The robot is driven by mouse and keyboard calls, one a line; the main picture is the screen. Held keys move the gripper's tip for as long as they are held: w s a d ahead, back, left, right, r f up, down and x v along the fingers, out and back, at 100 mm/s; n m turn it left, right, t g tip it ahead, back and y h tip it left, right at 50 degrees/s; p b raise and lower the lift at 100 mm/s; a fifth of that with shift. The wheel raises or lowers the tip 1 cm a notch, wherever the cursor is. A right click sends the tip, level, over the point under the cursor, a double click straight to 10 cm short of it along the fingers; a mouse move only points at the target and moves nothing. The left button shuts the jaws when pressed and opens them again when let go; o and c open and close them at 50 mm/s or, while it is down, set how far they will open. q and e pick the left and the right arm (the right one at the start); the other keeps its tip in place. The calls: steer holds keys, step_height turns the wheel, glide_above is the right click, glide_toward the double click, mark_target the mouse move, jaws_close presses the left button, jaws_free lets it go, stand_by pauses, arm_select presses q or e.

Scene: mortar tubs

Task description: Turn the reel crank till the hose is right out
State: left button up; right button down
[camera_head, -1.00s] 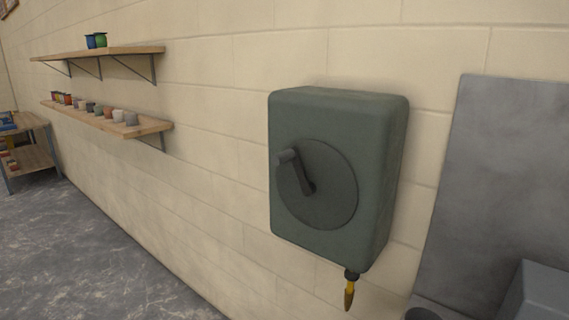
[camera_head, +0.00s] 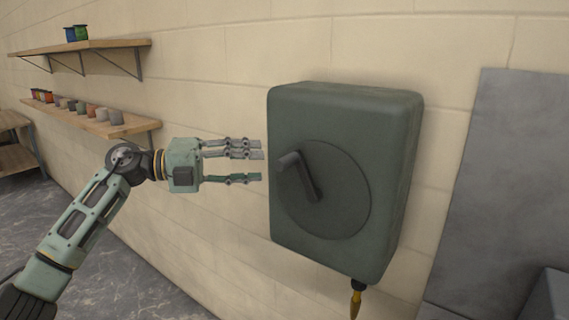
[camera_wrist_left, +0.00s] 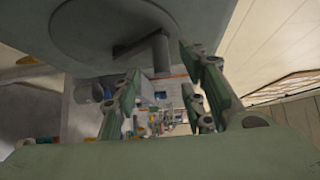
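The hose reel (camera_head: 345,110) is a dark green box on the block wall, with a round disc on its face. Its crank (camera_head: 300,172) sticks out from the disc, its handle end toward the upper left. A short hose end with a yellow nozzle (camera_head: 356,302) hangs below the box. My left gripper (camera_head: 262,166) is open and empty, its fingers pointing right, just left of the reel in the picture and apart from the crank. In the left wrist view the crank (camera_wrist_left: 150,45) shows beyond the open fingers (camera_wrist_left: 160,90). My right gripper is not in view.
A wooden table (camera_head: 18,155) stands at the far left. A grey panel (camera_head: 500,180) is right of the reel. The floor (camera_head: 150,270) at lower left looks clear.

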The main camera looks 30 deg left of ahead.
mark_target(285, 165)
arm_select(q)
steer(key=p+x, duration=0.3)
steer(key=x, duration=0.3)
steer(key=shift+w+d+r+p, duration=0.1)
steer(key=shift+d+r+p, duration=0.05)
steer(key=shift+d+p, duration=0.25)
steer(key=shift+w+d, duration=0.25)
steer(key=shift+d, duration=0.1)
steer(key=c, duration=0.8)
steer(key=shift+f+g, duration=0.3)
jaws_close()
